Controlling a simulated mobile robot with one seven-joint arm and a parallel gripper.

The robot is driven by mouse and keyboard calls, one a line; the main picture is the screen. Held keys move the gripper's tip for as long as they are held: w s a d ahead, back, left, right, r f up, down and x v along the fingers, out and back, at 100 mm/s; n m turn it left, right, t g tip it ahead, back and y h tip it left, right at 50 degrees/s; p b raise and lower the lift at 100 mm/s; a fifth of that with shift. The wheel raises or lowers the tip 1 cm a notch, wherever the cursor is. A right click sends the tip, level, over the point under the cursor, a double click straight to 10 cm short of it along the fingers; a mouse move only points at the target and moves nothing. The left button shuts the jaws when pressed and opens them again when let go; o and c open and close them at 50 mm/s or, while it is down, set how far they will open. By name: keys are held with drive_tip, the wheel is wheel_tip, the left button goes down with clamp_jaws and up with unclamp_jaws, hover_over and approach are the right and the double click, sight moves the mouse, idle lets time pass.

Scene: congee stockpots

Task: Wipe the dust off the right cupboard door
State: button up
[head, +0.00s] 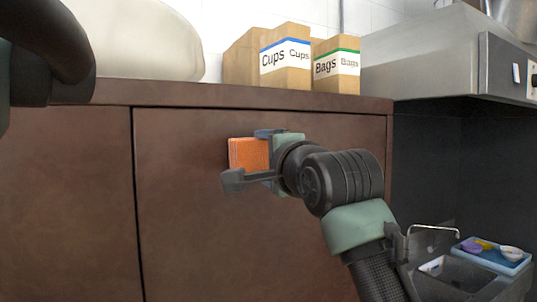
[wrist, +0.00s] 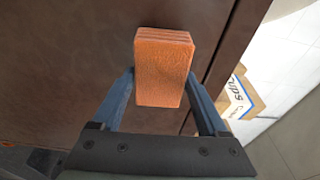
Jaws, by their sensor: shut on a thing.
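The right cupboard door (head: 190,220) is dark reddish brown and fills the middle of the head view, right of a vertical gap. It also shows in the wrist view (wrist: 60,50) behind the sponge. My gripper (head: 258,160) is at the door's upper part, right of its middle. It is shut on an orange sponge (head: 246,154), held between the two fingers; the sponge also shows in the wrist view (wrist: 163,72). The sponge is close to the door face; I cannot tell whether it touches. I cannot make out distinct dust on the door.
A countertop (head: 180,94) overhangs the door. On it stand the Cups box (head: 286,72), the Bags box (head: 337,66) and a large pale rounded object (head: 135,40). A sink (head: 450,278) and blue tray (head: 490,256) are at lower right. The door's left and lower areas are clear.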

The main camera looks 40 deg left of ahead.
drive_tip(key=shift+p+x, duration=0.7)
drive_tip(key=shift+x, duration=0.3)
idle(0.6)
